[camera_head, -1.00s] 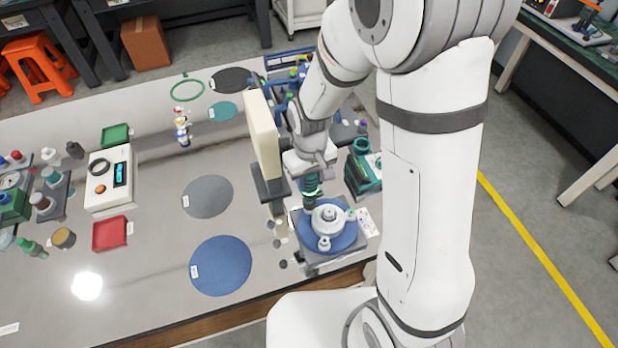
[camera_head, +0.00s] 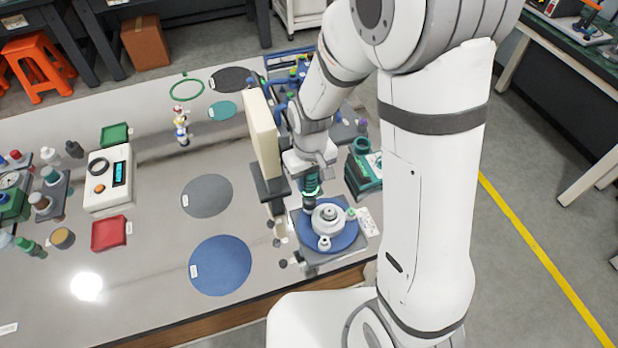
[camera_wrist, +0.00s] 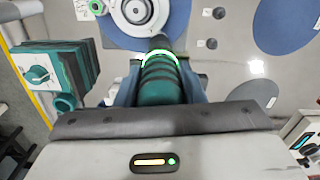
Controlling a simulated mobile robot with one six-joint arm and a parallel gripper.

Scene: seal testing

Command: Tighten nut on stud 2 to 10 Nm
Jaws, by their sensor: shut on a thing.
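My gripper (camera_head: 311,176) is shut on a dark green, banded cylindrical tool (camera_wrist: 160,82) with a lit green ring near its far end. In the head view the tool (camera_head: 310,187) points down at the back-left edge of a round white-grey flange (camera_head: 328,216). The flange sits on a blue round plate (camera_head: 346,237) and also shows in the wrist view (camera_wrist: 137,12). One stud position at the flange's front (camera_head: 324,243) carries a pale nut; another at the right (camera_head: 350,214) has a green top. The tool's tip and the stud under it are hidden. No stud number is readable.
A tall cream panel (camera_head: 262,135) stands close left of my gripper. A green boxy device (camera_head: 362,170) with a knob stands close to the right. Small dark parts (camera_head: 277,243) lie left of the flange. Grey (camera_head: 207,197) and blue (camera_head: 220,266) discs lie on clear table.

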